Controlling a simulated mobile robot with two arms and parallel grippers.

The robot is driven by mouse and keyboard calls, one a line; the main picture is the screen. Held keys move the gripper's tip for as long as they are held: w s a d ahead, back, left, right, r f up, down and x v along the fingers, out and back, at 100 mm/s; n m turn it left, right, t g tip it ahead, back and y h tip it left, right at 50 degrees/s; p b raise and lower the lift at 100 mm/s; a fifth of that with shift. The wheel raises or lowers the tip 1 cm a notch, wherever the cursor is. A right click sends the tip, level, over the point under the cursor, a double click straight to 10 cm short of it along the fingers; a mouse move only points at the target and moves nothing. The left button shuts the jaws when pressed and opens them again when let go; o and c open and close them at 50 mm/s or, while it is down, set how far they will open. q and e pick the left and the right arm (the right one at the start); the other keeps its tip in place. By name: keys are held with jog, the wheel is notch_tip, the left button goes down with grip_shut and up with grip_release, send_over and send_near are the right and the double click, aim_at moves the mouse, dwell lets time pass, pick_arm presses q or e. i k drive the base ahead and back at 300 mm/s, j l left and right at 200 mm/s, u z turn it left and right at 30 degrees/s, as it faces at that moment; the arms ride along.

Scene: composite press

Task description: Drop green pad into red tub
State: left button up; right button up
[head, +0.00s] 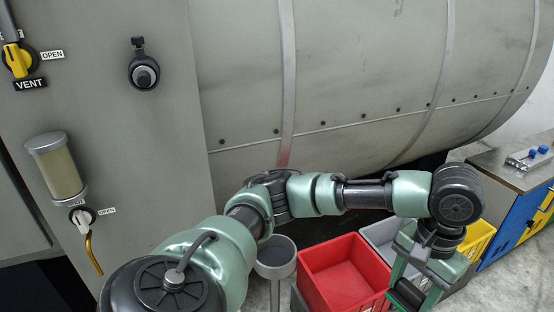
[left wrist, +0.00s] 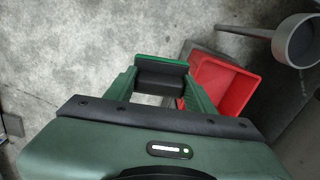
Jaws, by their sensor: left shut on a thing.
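The red tub (head: 325,254) stands on the floor below the big cylinder in the head view; the part of its inside that shows looks empty. It also shows in the left wrist view (left wrist: 238,88), just right of my fingers and partly covered by one. My left gripper (head: 408,287) points down at the tub's right side in the head view. In the left wrist view it is shut on the green pad (left wrist: 160,61), a dark block with a green edge between the fingers. The pad is above the floor. My right gripper is not in view.
A grey tub (head: 378,236) stands behind the red one, and a yellow tub (head: 478,240) stands to the right. A grey funnel-like stand (head: 276,262) is close left of the red tub. A blue and yellow cabinet (head: 508,225) stands at the far right.

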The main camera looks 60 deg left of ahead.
aim_at(337, 292)
jog(key=u, duration=1.2)
jog(key=j+z, duration=0.2)
jog(key=k+l, duration=0.05)
